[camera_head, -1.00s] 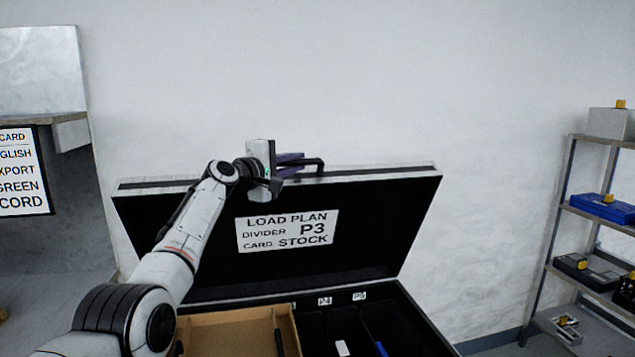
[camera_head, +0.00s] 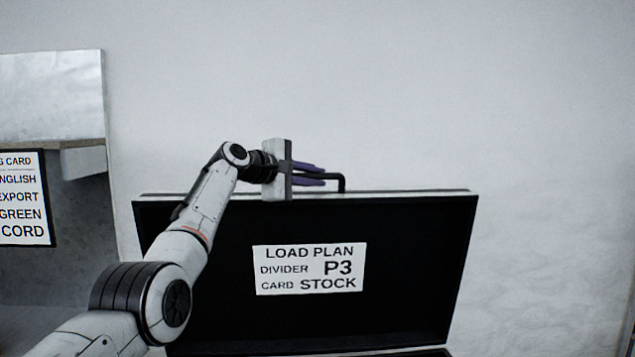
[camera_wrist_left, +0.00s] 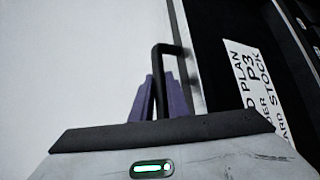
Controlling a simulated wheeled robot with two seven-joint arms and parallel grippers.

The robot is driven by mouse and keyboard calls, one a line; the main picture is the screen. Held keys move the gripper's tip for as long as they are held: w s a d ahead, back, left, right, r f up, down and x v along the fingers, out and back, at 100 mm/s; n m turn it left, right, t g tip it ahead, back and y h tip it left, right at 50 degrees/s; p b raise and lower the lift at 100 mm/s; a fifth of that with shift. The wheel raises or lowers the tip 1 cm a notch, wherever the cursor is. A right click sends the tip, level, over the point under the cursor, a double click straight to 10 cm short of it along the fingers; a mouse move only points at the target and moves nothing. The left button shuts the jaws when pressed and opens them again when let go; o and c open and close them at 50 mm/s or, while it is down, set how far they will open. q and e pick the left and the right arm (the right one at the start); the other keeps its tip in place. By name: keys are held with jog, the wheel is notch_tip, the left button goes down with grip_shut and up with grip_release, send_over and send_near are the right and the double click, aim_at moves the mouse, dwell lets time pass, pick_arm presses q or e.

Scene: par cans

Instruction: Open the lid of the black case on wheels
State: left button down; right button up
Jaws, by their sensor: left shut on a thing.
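The black case's lid (camera_head: 400,245) stands raised, close to upright, in the head view. Its inner face carries a white label (camera_head: 309,269) reading LOAD PLAN, DIVIDER P3, CARD STOCK. A black handle (camera_head: 342,181) sticks up from the lid's top edge. My left gripper (camera_head: 322,175), with purple fingers, is shut on the handle. The left wrist view also shows the handle (camera_wrist_left: 157,75) between the fingers, and the lid's label at right. My arm covers the lid's left part. The case's body is almost wholly below the picture. My right gripper is not in view.
A plain pale wall (camera_head: 380,80) is behind the lid. At the left is a grey cabinet or shelf (camera_head: 75,160) with a printed sign (camera_head: 22,198) hanging in front. The space right of the lid looks clear up to the wall.

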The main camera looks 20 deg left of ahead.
pick_arm(q)
jog(key=shift+r, duration=0.2)
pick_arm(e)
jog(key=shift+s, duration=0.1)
pick_arm(q)
jog(key=c, duration=1.7)
grip_release()
jog(key=shift+s, duration=0.1)
jog(key=shift+c, duration=0.2)
jog(key=shift+f, duration=0.1)
